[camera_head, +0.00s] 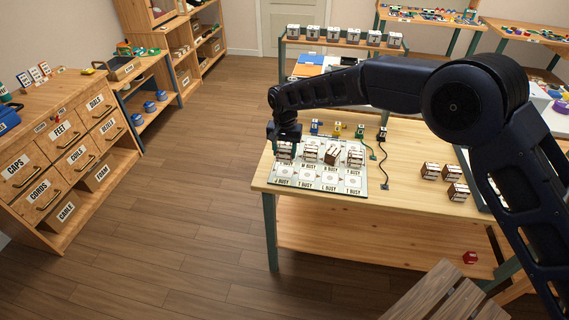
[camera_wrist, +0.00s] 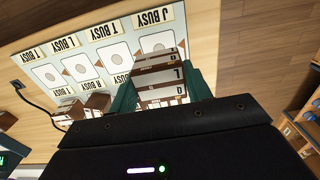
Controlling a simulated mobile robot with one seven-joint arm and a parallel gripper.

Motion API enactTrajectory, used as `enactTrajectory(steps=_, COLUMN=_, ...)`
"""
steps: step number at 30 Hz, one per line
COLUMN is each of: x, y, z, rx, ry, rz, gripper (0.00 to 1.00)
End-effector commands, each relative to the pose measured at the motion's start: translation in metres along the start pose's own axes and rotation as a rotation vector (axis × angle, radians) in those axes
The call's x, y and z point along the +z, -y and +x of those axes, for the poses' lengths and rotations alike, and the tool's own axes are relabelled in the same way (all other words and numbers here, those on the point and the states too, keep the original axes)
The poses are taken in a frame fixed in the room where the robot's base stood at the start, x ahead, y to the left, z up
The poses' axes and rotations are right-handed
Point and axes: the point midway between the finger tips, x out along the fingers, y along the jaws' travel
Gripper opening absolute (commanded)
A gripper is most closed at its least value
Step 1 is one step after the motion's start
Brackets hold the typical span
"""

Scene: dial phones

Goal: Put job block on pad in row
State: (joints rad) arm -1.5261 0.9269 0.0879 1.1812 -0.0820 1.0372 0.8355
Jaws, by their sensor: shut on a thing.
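My gripper (camera_wrist: 161,93) is shut on a brown-and-white job block (camera_wrist: 163,84), between its two green fingers. In the head view my gripper (camera_head: 285,136) points down over the left end of the board, with the held block (camera_head: 284,151) below it. The white board (camera_wrist: 94,38) has rows of pads, with round marks and labels ending in BUSY. Several other job blocks, such as this one (camera_head: 333,154), stand in a row on the board, right of the held block. I cannot tell whether the held block touches the board.
The wooden table (camera_head: 405,160) also bears several loose blocks (camera_head: 430,170) at the right. Small coloured plugs with cables (camera_head: 360,131) stand behind the board. A red cube (camera_head: 470,257) lies on the lower shelf. A drawer cabinet (camera_head: 75,150) stands left across open floor.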

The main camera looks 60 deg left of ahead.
Motion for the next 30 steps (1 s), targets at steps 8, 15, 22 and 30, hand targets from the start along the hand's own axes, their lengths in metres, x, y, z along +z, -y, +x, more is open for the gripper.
enactTrajectory(steps=8, x=0.000, y=0.000, z=0.023, rx=0.000, ry=-0.001, rz=0.000, gripper=0.25)
enactTrajectory(steps=15, x=0.000, y=0.000, z=0.050, rx=0.001, ry=0.001, rz=0.000, gripper=0.25)
enactTrajectory(steps=22, x=-0.001, y=0.000, z=0.064, rx=-0.001, ry=-0.002, rz=0.000, gripper=0.25)
enactTrajectory(steps=30, x=0.000, y=0.000, z=0.066, rx=0.000, ry=-0.001, rz=0.000, gripper=0.25)
